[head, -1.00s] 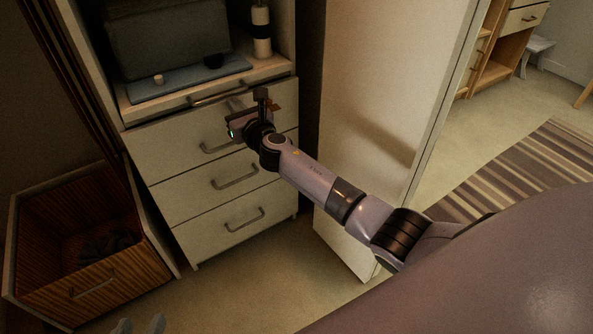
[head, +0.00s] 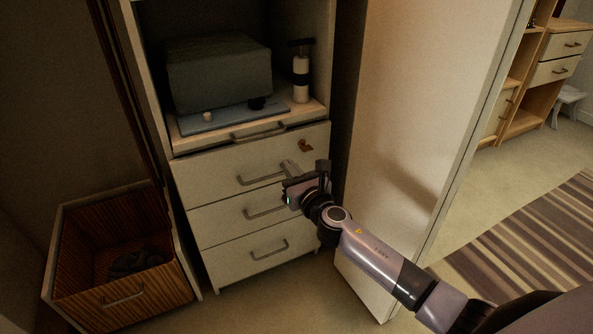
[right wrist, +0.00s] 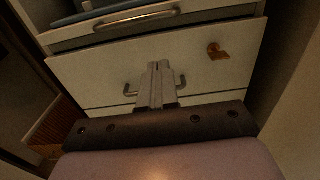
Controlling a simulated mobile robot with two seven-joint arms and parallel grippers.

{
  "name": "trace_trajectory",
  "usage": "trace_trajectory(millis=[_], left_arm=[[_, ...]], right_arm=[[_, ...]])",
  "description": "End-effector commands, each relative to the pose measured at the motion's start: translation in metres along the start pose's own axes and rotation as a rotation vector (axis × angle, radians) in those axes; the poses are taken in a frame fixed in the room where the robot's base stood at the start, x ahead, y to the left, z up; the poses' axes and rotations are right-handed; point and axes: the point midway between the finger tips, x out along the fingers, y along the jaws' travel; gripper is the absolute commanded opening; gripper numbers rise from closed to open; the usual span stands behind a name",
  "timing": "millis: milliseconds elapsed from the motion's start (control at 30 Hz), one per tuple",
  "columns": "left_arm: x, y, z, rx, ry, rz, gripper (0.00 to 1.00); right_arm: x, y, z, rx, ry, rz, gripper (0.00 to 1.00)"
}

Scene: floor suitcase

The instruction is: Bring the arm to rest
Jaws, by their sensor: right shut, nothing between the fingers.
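My right gripper (head: 289,168) is in front of the drawer unit in the head view, over the right end of the top drawer's handle in the picture. In the right wrist view its two fingers (right wrist: 161,68) are together, shut and empty. They overlap the middle of the handle there, and I cannot tell how far apart they are from it. My right arm (head: 375,258) reaches in from the lower right. My left gripper is not in view.
The drawer front (head: 225,173) bears a small brown piece (head: 305,146), also in the right wrist view (right wrist: 217,51). Above are a pull-out shelf with a blue mat (head: 205,124), a grey box (head: 220,72) and a bottle (head: 300,78). A wooden bin (head: 125,295) stands left; an open door (head: 410,110) stands right.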

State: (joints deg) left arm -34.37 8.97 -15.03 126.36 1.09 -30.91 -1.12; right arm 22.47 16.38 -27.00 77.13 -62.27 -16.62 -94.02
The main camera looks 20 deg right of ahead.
Motion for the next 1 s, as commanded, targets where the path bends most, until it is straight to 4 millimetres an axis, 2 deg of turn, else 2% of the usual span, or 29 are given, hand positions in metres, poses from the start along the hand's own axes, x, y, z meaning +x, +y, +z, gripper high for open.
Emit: trace_trajectory(millis=[33,200,433,567,667,800,1000], left_arm=[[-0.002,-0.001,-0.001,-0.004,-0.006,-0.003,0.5],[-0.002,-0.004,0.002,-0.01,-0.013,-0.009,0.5],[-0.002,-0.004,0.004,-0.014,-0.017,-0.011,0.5],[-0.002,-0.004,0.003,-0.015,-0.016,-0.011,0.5],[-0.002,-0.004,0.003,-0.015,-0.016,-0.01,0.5],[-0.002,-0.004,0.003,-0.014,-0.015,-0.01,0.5],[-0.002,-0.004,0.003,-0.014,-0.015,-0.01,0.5]], right_arm=[[-0.008,0.0,0.002,0.0,0.001,0.002,0.0],[-0.024,0.0,0.001,-0.001,0.0,0.001,0.0],[-0.031,0.001,0.0,0.004,0.0,0.0,0.0],[-0.041,0.005,-0.011,0.122,0.025,-0.001,0.0],[-0.064,0.014,-0.028,0.386,0.074,-0.015,0.0],[-0.112,0.029,-0.058,0.935,0.173,-0.08,0.0],[-0.185,0.05,-0.088,1.737,0.294,-0.264,0.0]])
